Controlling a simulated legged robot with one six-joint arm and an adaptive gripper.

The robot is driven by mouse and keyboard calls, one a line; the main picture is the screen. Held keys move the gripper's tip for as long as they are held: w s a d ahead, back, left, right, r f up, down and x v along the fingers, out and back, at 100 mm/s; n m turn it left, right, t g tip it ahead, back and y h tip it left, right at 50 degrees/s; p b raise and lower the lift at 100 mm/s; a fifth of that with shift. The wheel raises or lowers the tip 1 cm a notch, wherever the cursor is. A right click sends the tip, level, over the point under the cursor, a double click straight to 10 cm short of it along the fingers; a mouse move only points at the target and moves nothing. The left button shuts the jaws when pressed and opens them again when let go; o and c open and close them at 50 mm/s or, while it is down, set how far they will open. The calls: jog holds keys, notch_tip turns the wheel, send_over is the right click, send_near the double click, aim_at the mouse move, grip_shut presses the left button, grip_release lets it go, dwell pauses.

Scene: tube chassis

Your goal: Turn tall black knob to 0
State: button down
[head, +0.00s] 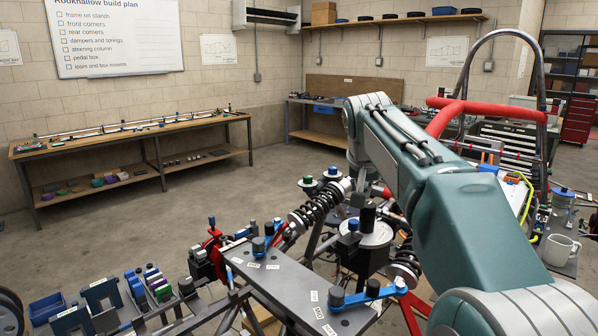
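A tall black cylinder (367,218) that looks like the tall black knob stands upright on a round grey disc (376,234), near the picture's middle. Any scale or 0 mark on it is too small to read. My arm comes in from the lower right, bends at the top and points down over this area. My gripper (358,198) is just above and left of the black cylinder, small and partly hidden by my arm. I cannot tell whether it touches the cylinder or whether its fingers are open.
A grey plate (290,283) with small labels and blue and dark knobs lies in front. Coil-spring dampers (318,203) and frame tubes crowd around the disc. A white mug (561,250) stands at the right. Blue bins (48,308) are at the lower left. The floor behind is clear.

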aim_at(368, 216)
jog(key=shift+r, duration=0.9)
jog(key=shift+s+d+f, duration=0.1)
jog(key=shift+d+f, duration=0.15)
jog(key=shift+f, duration=0.75)
jog(key=shift+s+d+f, duration=0.1)
jog(key=shift+d+f, duration=0.1)
jog(key=shift+f, duration=0.85)
jog(key=shift+s+d+f, duration=0.1)
jog(key=shift+d+f, duration=0.15)
jog(key=shift+f, duration=0.75)
jog(key=shift+w, duration=0.45)
